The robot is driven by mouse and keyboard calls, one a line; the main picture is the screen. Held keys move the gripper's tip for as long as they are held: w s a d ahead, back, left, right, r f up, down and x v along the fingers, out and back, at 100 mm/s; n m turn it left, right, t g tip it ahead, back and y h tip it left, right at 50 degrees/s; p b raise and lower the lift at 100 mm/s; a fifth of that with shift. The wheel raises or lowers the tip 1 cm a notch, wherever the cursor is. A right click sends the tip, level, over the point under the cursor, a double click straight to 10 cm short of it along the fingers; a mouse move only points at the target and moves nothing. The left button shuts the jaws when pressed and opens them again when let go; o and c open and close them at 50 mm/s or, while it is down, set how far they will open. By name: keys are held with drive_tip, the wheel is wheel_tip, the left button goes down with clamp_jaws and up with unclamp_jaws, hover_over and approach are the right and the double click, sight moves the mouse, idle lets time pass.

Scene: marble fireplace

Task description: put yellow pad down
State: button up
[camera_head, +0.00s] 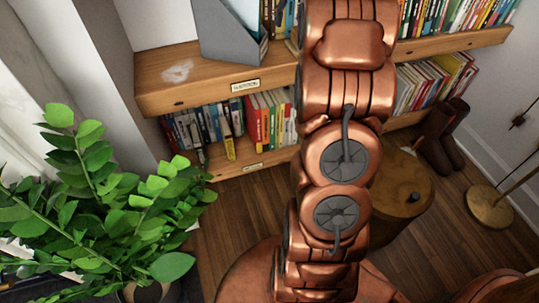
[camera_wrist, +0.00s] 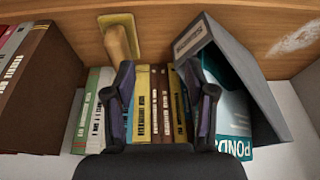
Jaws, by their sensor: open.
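In the wrist view a yellow pad (camera_wrist: 129,24) with a rounded wooden handle (camera_wrist: 116,44) rests on the wooden shelf board (camera_wrist: 170,30), at upper left. My gripper (camera_wrist: 158,72) is open, its two dark fingers apart with nothing held between them. The pad is just beyond and to the left of the left fingertip, apart from it in the picture. Books show behind and between the fingers. In the head view my arm covers the middle, and neither the pad nor the gripper can be made out.
A grey file holder (camera_wrist: 240,75) stands right of my fingers, close to the right one; it also shows in the head view (camera_head: 222,35). Book rows (camera_wrist: 160,105) fill the shelf. A leafy plant (camera_head: 95,210) is at left, a round wooden stool (camera_head: 405,190) at right.

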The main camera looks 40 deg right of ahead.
drive_tip(key=s+a+f+n+g+y, duration=0.15)
drive_tip(key=s+a, duration=0.25)
drive_tip(key=a, duration=0.4)
drive_tip(key=s+a+f+g, duration=0.1)
drive_tip(key=s+a+f, duration=0.3)
drive_tip(key=a, duration=0.5)
drive_tip(key=s+a+f+g, duration=0.1)
drive_tip(key=s+a, duration=0.4)
drive_tip(key=a, duration=0.3)
drive_tip(key=s+a+f+g, duration=0.1)
drive_tip(key=s+a+f, duration=0.1)
drive_tip(key=s, duration=0.5)
drive_tip(key=s+a+f+n+g, duration=0.1)
drive_tip(key=s+a+f, duration=0.2)
drive_tip(key=s+a, duration=0.2)
drive_tip(key=s+a+f+n+g, duration=0.1)
drive_tip(key=s+a+f, duration=0.2)
drive_tip(key=s, duration=0.7)
drive_tip(key=shift+s+a+g+h, duration=0.3)
drive_tip(key=shift+s+g+h, duration=0.05)
drive_tip(key=shift+h, duration=0.1)
drive_tip(key=shift+r, duration=0.1)
